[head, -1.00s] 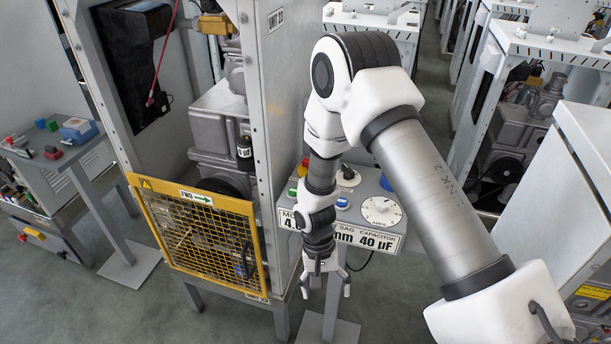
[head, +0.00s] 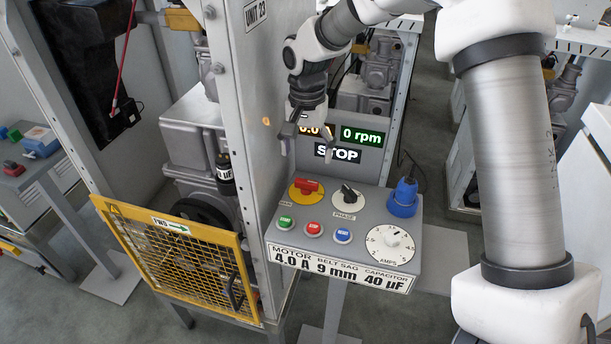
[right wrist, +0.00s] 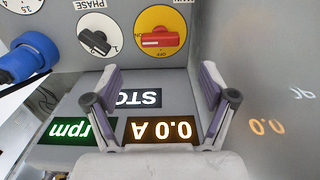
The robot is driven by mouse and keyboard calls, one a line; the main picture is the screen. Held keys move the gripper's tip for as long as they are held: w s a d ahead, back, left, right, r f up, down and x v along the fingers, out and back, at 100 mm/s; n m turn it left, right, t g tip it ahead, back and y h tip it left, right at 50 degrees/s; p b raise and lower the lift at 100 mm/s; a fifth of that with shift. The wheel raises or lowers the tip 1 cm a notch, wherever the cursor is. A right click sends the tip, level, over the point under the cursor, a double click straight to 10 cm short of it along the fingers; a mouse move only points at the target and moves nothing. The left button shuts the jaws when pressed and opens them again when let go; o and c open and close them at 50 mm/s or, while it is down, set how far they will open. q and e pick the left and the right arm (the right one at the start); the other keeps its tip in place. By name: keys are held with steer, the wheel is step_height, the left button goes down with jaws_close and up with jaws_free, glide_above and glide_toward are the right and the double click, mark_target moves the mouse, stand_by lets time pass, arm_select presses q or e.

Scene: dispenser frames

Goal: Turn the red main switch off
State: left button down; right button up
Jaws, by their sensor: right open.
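The red main switch (head: 307,186) sits on a round yellow plate at the back left of the grey control panel (head: 380,212). Its handle lies crosswise in the head view. It also shows in the right wrist view (right wrist: 160,37), with an OFF mark on the plate. My right gripper (head: 309,138) is open and empty, above and behind the switch, in front of the display. In the right wrist view the switch lies beyond the gap between the fingertips (right wrist: 160,80), apart from them. My left gripper is out of view.
A black phase knob (head: 347,195), a blue plug (head: 404,198), an amps dial (head: 390,241) and green, red and blue buttons share the panel. The display reads STOP (head: 337,152) and 0 rpm. A frame post (head: 248,150) stands close left; a yellow mesh guard (head: 185,262) is lower left.

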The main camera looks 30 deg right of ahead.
mark_target(307, 181)
steer(key=shift+w+f, duration=0.1)
steer(key=shift+f, duration=0.3)
steer(key=shift+a+r, duration=0.1)
steer(key=shift+a, duration=0.05)
steer(key=shift+s+f, duration=0.25)
step_height(307, 181, down, 6)
steer(key=shift+w+f+p, duration=0.1)
steer(key=shift+p, duration=0.55)
steer(key=shift+f, duration=0.45)
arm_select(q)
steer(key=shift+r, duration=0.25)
arm_select(e)
steer(key=shift+c, duration=0.3)
steer(key=c, duration=1.1)
